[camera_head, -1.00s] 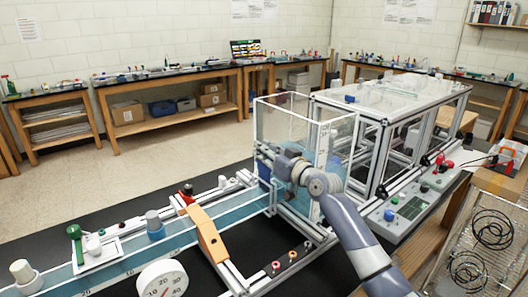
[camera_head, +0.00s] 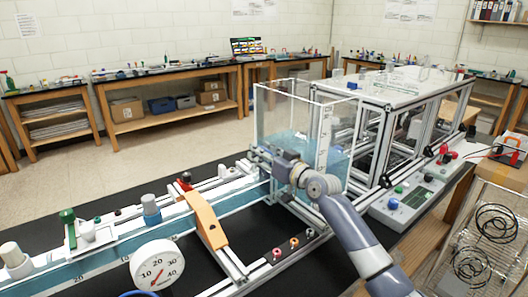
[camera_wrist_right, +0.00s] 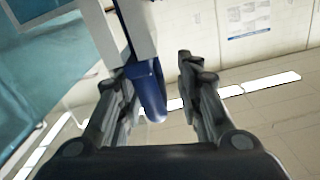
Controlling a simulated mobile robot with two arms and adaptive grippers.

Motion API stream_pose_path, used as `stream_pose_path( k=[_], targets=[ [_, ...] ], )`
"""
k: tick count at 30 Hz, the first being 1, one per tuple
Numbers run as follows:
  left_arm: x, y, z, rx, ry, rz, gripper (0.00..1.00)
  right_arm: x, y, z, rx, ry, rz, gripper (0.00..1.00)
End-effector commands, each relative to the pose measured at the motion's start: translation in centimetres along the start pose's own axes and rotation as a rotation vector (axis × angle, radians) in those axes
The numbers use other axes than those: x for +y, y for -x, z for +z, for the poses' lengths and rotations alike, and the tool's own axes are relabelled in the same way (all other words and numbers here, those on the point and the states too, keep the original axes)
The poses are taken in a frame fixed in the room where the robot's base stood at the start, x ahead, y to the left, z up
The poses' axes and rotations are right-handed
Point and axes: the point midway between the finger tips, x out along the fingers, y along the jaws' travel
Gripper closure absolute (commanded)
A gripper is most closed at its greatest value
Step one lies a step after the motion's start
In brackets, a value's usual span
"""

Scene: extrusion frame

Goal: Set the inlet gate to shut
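A clear-walled tank (camera_head: 283,105) holding bluish water stands at the head of the long water channel (camera_head: 95,262) in the head view. My right gripper (camera_head: 258,155) is at the tank's near left side, partly hidden by its own wrist. In the right wrist view, a blue rounded handle (camera_wrist_right: 150,92) on a pale upright bar lies between the fingers of my right gripper (camera_wrist_right: 158,85). The fingers are apart, with a clear gap on the right; the handle is close to the left finger. Whether this handle belongs to the inlet gate cannot be told. My left gripper is out of view.
An orange clamp (camera_head: 207,220) spans the channel, with a round dial (camera_head: 157,265) in front. A control panel (camera_head: 402,203) with coloured knobs lies right of the tank. A wire rack (camera_head: 475,235) with black coils stands at the right edge.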

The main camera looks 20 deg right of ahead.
Motion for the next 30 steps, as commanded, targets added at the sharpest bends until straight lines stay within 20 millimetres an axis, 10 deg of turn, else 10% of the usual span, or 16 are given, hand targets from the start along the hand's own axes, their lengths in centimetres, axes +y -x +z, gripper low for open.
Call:
stream_pose_path(
  k=[11, 30],
  targets=[
    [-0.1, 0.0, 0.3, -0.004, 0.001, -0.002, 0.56, 0.2, 0.9, -0.4, 0.008, 0.005, 0.004, 0.67],
    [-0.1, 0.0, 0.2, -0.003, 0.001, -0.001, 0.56, 0.0, 10.7, -0.1, 0.003, 0.005, 0.002, 0.67]
  ],
)
